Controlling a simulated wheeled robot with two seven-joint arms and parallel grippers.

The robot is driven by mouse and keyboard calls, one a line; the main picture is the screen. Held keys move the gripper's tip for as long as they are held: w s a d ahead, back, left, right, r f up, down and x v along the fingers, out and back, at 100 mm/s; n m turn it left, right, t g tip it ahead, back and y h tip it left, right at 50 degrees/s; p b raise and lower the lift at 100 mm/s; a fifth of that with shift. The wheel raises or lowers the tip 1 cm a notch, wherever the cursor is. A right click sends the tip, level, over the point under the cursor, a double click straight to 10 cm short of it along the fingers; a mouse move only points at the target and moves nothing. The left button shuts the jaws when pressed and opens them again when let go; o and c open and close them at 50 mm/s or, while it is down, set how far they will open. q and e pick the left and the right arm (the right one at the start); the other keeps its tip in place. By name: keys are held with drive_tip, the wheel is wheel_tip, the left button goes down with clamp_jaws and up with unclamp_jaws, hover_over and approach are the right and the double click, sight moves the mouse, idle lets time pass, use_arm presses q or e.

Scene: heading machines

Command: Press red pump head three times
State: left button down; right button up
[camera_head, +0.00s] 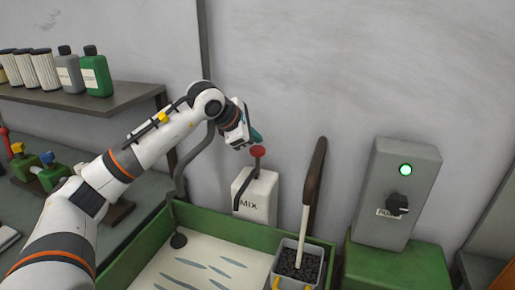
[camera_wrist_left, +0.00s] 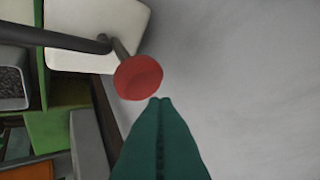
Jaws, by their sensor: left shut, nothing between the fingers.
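The red pump head (camera_head: 258,151) tops a white bottle marked MIX (camera_head: 258,196), which stands upright against the wall behind the green tray. In the left wrist view the red head (camera_wrist_left: 138,77) shows as a round disc over the white bottle (camera_wrist_left: 90,22), with its dark spout reaching left. My left gripper (camera_head: 257,137) is shut and empty, its teal fingers just above the red head. In the left wrist view the closed fingertips (camera_wrist_left: 161,101) lie beside the disc's lower right edge. I cannot tell whether they touch. My right gripper is not in view.
A green tray (camera_head: 228,235) holds a pale sheet with grey marks. A container of dark granules (camera_head: 298,264) with a handle stands at its right. A grey control box (camera_head: 395,190) with a lit green lamp is further right. A shelf (camera_head: 110,101) with bottles is at left.

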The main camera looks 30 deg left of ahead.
sight(256, 149)
use_arm(q)
drive_tip(key=shift+f, duration=0.15)
drive_tip(key=shift+f+b, duration=0.3)
drive_tip(key=shift+b, duration=0.1)
drive_tip(key=shift+f+b, duration=1)
drive_tip(key=shift+f, duration=0.35)
idle(1.1)
drive_tip(key=shift+r, duration=0.1)
drive_tip(key=shift+r+p, duration=1.3)
drive_tip(key=shift+r, duration=0.3)
drive_tip(key=shift+r, duration=0.25)
drive_tip(key=shift+r+p, duration=1.9)
drive_tip(key=shift+r, duration=0.4)
